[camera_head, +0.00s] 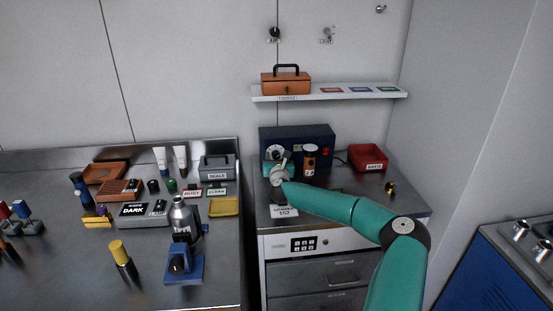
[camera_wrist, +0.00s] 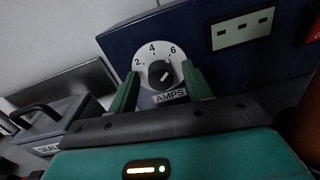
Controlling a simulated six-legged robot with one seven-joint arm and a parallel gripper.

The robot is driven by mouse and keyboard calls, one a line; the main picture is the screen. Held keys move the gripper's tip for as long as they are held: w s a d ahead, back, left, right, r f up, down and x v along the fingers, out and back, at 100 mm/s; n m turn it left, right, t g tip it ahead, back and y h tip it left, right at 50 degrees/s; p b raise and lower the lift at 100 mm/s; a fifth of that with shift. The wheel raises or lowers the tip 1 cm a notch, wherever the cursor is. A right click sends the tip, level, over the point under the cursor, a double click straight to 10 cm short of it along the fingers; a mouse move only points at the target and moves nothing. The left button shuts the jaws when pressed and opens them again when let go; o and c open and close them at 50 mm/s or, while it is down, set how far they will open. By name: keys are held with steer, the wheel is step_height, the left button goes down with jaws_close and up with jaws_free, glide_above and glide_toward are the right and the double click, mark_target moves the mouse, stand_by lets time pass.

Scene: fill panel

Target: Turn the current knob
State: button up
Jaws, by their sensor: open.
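The current knob (camera_wrist: 160,74) is a black knob on a white dial marked 2, 4 and 6, with an AMPS label (camera_wrist: 171,95) below it. It sits on the front of a dark blue power box (camera_head: 313,136) at the back of the right counter. In the wrist view my gripper (camera_wrist: 160,88) is open, with one green finger to the left and one to the right of the dial. In the head view my gripper (camera_head: 277,164) is in front of the box's left side and hides part of the dial.
A red bin (camera_head: 368,158) stands further right. A shelf (camera_head: 340,93) with an orange toolbox (camera_head: 286,83) is above. A grey SEALS case (camera_head: 217,167) stands to the left.

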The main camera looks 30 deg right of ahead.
steer(key=c, duration=1)
steer(key=shift+n, duration=0.3)
steer(key=n, duration=0.4)
steer(key=shift+a, duration=0.1)
steer(key=n, duration=0.6)
steer(key=shift+w+t, duration=0.1)
steer(key=shift+t, duration=0.2)
steer(key=n, duration=0.5)
steer(key=shift+n, duration=0.3)
steer(key=shift+f+n+y, duration=0.15)
steer(key=shift+n+y, duration=0.15)
steer(key=shift+n, duration=1.8)
